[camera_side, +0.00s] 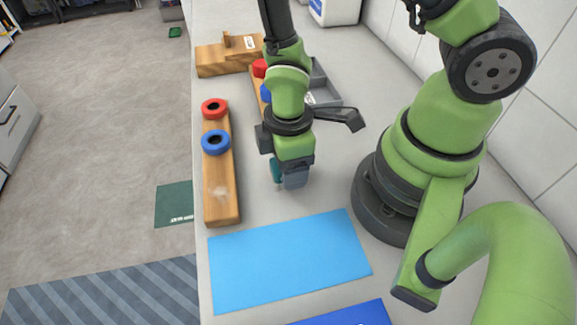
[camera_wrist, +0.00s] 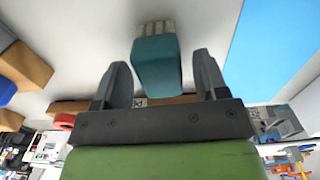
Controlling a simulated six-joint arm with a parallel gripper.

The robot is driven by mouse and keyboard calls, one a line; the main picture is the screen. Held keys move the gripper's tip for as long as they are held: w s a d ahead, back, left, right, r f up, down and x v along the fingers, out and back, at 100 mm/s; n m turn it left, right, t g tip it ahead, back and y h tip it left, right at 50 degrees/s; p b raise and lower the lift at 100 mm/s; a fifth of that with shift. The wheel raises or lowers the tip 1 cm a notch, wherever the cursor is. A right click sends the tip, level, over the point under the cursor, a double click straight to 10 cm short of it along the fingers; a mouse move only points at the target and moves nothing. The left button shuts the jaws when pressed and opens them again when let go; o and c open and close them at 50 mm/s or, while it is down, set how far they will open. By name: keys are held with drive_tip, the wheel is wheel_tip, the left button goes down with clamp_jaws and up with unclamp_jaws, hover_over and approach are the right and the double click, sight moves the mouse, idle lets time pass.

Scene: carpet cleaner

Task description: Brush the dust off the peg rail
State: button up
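A wooden peg rail (camera_side: 222,170) lies lengthwise on the left of the counter, with a red ring (camera_side: 214,108) and a blue ring (camera_side: 215,141) on its far half. A pale dust patch (camera_side: 221,193) lies on its near half. My gripper (camera_side: 294,180) is low over the counter, right of the rail. A teal brush (camera_side: 276,170) is at its fingers, mostly hidden in the side view. In the wrist view the brush (camera_wrist: 156,65) shows between the widely spread fingers, its pale bristles pointing away. A gap shows on its right side, so it does not look gripped.
A light blue mat (camera_side: 290,262) lies in front of my gripper. Behind it are a second wooden rail (camera_side: 257,79) with rings, a grey tray (camera_side: 325,90) and a wooden block (camera_side: 222,60). The counter between rail and gripper is clear.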

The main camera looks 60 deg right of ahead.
drive_tip(key=c, duration=1)
drive_tip(key=shift+r, duration=3)
